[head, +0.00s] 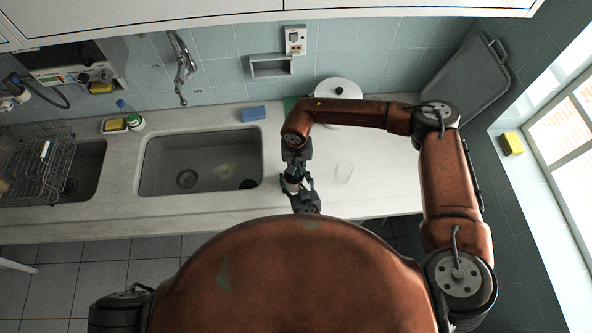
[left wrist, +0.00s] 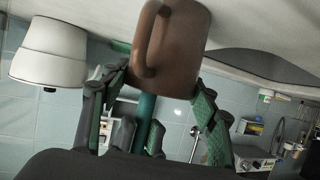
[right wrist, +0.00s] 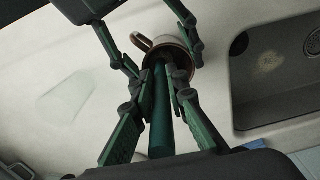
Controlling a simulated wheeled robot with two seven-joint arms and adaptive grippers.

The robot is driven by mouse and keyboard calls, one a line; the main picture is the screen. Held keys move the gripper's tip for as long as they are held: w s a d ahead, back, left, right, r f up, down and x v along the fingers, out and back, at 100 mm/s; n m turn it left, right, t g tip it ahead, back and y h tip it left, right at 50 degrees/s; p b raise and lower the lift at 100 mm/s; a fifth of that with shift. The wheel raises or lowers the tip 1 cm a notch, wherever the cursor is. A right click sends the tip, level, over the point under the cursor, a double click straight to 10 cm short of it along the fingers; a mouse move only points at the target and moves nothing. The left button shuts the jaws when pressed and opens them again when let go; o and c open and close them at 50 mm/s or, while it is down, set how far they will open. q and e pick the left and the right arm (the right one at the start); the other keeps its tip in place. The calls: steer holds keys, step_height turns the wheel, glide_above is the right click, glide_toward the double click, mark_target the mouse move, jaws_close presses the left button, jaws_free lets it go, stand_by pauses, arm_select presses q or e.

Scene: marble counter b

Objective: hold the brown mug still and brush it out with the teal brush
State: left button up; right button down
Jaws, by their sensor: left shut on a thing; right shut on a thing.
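The brown mug (left wrist: 185,45) is between the fingers of my left gripper (left wrist: 160,78), which is shut on it; its handle faces the left wrist camera. In the right wrist view the mug (right wrist: 174,43) shows its open mouth. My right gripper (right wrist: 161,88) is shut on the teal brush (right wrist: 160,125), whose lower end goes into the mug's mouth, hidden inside. The brush handle also shows in the left wrist view (left wrist: 146,108). In the head view my right gripper (head: 293,172) is just above my left gripper (head: 305,198); they largely hide the mug.
A clear glass (head: 344,172) stands on the counter to the right of the grippers. The sink (head: 160,165) is to the left. A wire rack (head: 35,165) is far left.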

steer(key=shift+w, duration=0.3)
steer(key=shift+w, duration=0.15)
steer(key=shift+w+a+f, duration=0.1)
steer(key=shift+w, duration=0.15)
steer(key=shift+a, duration=0.2)
steer(key=shift+w+a, duration=0.1)
steer(key=shift+a, duration=0.15)
steer(key=shift+a, duration=0.25)
